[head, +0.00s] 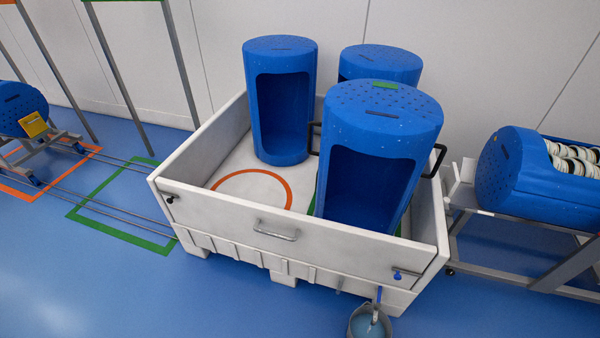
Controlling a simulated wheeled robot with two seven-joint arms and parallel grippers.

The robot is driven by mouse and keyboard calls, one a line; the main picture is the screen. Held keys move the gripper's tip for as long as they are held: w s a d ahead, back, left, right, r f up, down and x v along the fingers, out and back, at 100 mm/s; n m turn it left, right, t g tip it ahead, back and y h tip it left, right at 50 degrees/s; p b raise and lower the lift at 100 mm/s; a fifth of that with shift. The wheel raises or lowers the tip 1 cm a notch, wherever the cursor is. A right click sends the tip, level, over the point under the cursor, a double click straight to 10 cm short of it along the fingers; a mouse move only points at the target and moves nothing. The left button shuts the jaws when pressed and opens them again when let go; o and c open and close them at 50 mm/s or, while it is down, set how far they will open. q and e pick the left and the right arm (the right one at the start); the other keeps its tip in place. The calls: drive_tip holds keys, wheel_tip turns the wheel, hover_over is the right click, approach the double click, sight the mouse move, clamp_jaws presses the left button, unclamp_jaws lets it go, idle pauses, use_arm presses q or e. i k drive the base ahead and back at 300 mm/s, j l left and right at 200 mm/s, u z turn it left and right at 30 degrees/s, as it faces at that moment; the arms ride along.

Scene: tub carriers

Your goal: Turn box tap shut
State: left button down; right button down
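The white box (215,212) stands in the middle of the head view. Low on its front wall, near the right corner, is a tap with an upright blue lever (379,293). A grey bucket (355,316) stands on the floor below the tap, cut by the bottom edge, with light blue water (362,325) in it. A pale streak runs down from the tap into the bucket; I cannot tell whether it is spout or flowing water. A smaller blue fitting (397,275) sits above and right of the lever. Neither of my grippers is in view.
Three upright blue tubs stand in the box: front (385,125), left (281,145), back (385,62). Black handles flank the front one. Another tub (510,170) holding white discs lies on a rack at right. Blue floor (220,300) is clear left of the bucket.

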sight(378, 306)
drive_tip(key=z, duration=0.95)
